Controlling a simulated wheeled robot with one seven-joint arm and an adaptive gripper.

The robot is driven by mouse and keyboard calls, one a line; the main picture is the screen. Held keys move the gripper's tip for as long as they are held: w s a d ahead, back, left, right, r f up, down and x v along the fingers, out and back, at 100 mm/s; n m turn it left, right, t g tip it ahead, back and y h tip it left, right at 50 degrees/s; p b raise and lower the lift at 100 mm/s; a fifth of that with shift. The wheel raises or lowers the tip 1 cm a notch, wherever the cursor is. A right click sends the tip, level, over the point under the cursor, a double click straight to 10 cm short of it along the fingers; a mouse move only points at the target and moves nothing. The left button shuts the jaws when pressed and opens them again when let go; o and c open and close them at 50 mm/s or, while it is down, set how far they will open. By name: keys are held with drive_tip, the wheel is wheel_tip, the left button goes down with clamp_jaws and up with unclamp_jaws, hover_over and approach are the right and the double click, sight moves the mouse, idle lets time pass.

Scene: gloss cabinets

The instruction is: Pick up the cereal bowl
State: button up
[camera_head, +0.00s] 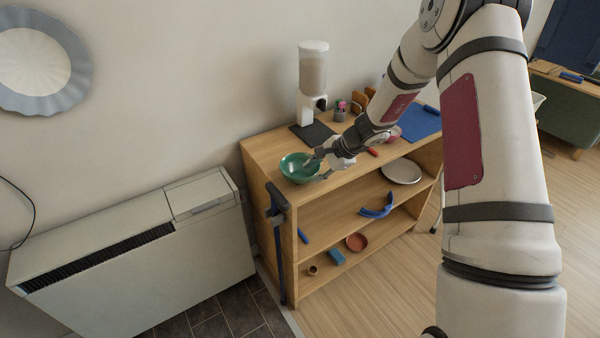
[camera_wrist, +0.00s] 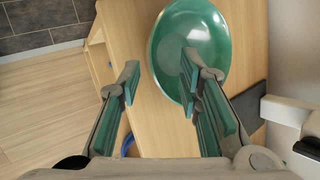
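The cereal bowl is a green, glossy bowl (camera_head: 295,166) on the top of the wooden shelf unit, near its left end. It fills the upper middle of the wrist view (camera_wrist: 205,35). My gripper (camera_head: 317,169) is at the bowl's right side in the head view. In the wrist view my gripper (camera_wrist: 160,79) is open, with its fingers well apart. The right finger overlaps the bowl's interior and the left finger is outside the rim, over bare wood. The rim runs between them. I cannot tell whether either finger touches the bowl.
The wooden shelf unit (camera_head: 262,150) also bears a cereal dispenser (camera_head: 312,75) behind the bowl and a blue mat (camera_head: 418,124) at right. Lower shelves hold a white plate (camera_head: 402,171) and a red bowl (camera_head: 356,242). A dark blue upright object (camera_head: 279,240) stands against its left end.

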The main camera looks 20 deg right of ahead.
drive_tip(key=x, duration=0.5)
drive_tip(key=shift+s+a+f, duration=0.1)
clamp_jaws()
